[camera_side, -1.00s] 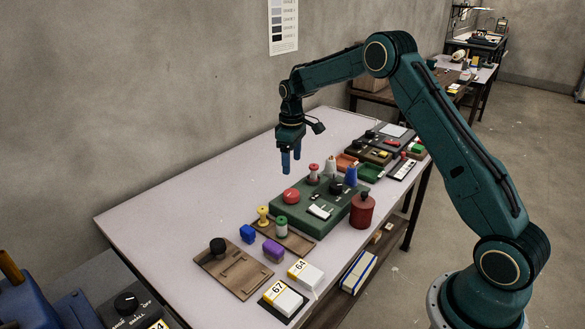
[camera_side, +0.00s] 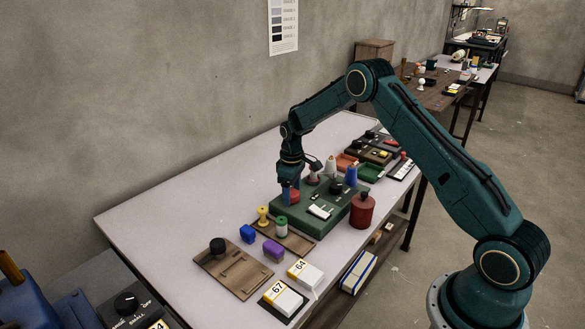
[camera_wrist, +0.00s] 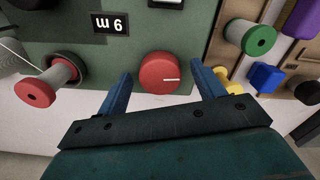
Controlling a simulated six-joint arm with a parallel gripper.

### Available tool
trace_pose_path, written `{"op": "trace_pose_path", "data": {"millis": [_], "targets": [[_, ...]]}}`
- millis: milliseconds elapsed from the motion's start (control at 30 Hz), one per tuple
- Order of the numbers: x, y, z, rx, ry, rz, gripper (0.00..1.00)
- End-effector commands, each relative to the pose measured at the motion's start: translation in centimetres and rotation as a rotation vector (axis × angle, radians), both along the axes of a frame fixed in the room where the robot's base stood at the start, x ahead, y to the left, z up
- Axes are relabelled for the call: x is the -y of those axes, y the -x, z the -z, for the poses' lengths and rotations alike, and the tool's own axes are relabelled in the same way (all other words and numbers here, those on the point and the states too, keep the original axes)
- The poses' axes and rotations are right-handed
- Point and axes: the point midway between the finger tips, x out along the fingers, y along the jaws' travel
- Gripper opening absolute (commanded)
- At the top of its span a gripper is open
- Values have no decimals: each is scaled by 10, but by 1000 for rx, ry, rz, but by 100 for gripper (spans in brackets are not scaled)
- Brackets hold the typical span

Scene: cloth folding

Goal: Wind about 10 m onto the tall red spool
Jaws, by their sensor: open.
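A green winding box (camera_side: 318,222) stands mid-table with a red dial (camera_wrist: 160,73) on it. The dial has a white pointer line, which points right in the wrist view. A red-flanged spool with grey winding (camera_wrist: 52,78) stands at the box's back side, partly behind my arm in the side view (camera_side: 313,178). A small black display (camera_wrist: 109,23) on the box appears upside down, with a digit and an "m". My gripper (camera_wrist: 161,74) is open and empty, low over the dial, one blue finger on each side. I cannot tell whether the fingers touch it.
A green spool (camera_side: 281,227) and a yellow spool (camera_side: 263,215) stand on a brown board. Blue (camera_side: 248,233) and purple (camera_side: 273,250) blocks are close by. A red canister (camera_side: 362,210) stands before the box. The left of the table is bare.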

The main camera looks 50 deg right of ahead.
Motion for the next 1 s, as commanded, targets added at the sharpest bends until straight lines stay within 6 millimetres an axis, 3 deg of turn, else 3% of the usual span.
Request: {"op": "trace_pose_path", "data": {"millis": [200, 433, 467, 1000], "targets": [[0, 0, 0, 0, 0, 0, 68], [0, 0, 0, 0, 0, 0, 25], [0, 0, 0, 0, 0, 0, 23], [0, 0, 0, -1, 1, 159, 24]]}}
